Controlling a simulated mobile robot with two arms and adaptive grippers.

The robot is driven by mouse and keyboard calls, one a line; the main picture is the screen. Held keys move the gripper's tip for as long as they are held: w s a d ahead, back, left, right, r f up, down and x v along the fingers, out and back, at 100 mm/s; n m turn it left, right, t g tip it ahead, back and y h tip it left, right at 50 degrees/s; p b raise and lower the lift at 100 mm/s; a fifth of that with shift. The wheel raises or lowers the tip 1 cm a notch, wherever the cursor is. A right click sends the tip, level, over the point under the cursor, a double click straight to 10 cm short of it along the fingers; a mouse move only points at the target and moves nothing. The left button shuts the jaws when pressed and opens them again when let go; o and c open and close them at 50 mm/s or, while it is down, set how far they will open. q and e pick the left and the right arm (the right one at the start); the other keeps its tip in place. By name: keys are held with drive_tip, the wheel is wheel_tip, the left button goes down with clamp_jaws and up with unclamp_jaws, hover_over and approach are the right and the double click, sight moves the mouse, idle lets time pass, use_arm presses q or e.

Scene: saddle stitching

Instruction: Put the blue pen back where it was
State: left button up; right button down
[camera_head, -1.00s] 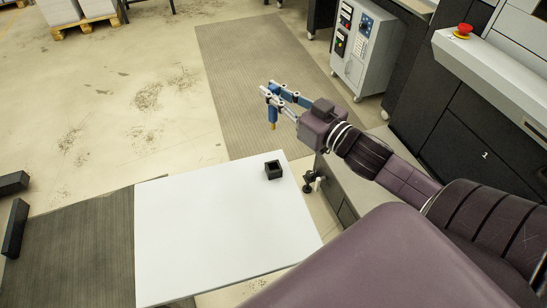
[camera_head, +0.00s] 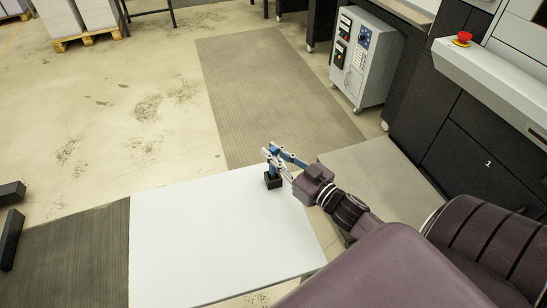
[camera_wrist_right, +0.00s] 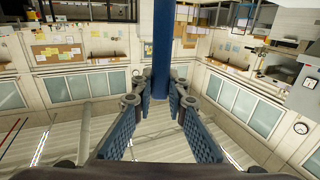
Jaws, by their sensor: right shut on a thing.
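The blue pen (camera_wrist_right: 160,50) stands upright between the fingers in the right wrist view. In the head view my right gripper (camera_head: 274,157) is shut on the pen, directly over the small black square holder (camera_head: 273,182) on the white table. The pen's lower part (camera_head: 272,169) reaches down to the holder's opening, and its tip is hidden. I cannot tell how deep the pen sits in the holder. My left gripper is not in view.
The white table top (camera_head: 215,235) is otherwise bare. The holder is near its far right corner. A grey control cabinet (camera_head: 362,60) and a dark machine (camera_head: 470,130) stand beyond on the right. Two dark bars (camera_head: 12,192) lie at the left edge.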

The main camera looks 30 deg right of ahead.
drive_tip(key=shift+f, duration=0.7)
drive_tip(key=shift+f, duration=0.2)
drive_tip(key=c, duration=1.9)
unclamp_jaws()
drive_tip(key=shift+r, duration=0.3)
drive_tip(key=s+d+p, duration=0.2)
drive_tip(key=s+p, duration=0.1)
drive_tip(key=s, duration=0.9)
drive_tip(key=shift+f, duration=0.1)
